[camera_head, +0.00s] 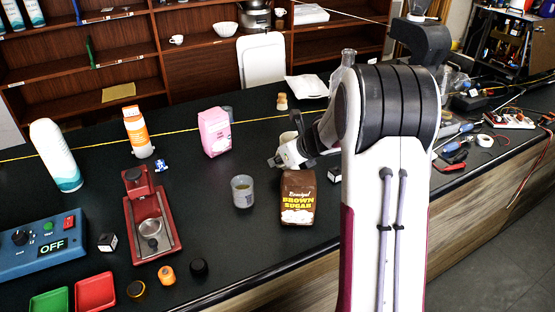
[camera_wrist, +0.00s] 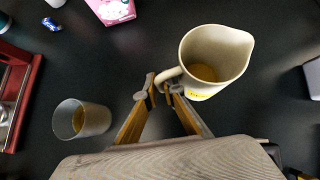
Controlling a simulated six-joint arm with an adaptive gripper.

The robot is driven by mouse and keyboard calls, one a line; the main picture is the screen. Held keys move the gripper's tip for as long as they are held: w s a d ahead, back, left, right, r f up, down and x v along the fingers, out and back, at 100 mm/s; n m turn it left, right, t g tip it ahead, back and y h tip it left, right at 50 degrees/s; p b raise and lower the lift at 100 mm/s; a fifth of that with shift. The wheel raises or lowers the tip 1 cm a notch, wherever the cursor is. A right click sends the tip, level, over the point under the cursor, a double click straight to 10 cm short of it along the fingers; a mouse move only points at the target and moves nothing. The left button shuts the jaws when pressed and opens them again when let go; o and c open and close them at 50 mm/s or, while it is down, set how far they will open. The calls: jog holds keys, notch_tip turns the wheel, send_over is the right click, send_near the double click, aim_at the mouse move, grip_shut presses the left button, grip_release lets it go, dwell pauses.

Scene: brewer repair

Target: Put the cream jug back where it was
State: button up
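The cream jug (camera_wrist: 210,65) is a cream-coloured jug with a spout and a side handle. In the wrist view it is right of centre, its mouth facing the camera and some amber liquid inside. My gripper (camera_wrist: 161,88) has its fingertips close together at the jug's handle, which lies between them, so it appears shut on the handle.
A grey cup (camera_head: 242,192) and a brown sugar bag (camera_head: 297,197) stand close in front of my gripper. A pink bag (camera_head: 214,132) stands behind to the left. A red brewer part (camera_head: 150,222) is farther left. The dark counter between the pink bag and red part is mostly clear.

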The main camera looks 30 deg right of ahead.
jog(key=shift+o, duration=1)
jog(key=shift+r, duration=0.25)
jog(key=v, duration=1.2)
jog(key=shift+f, duration=0.1)
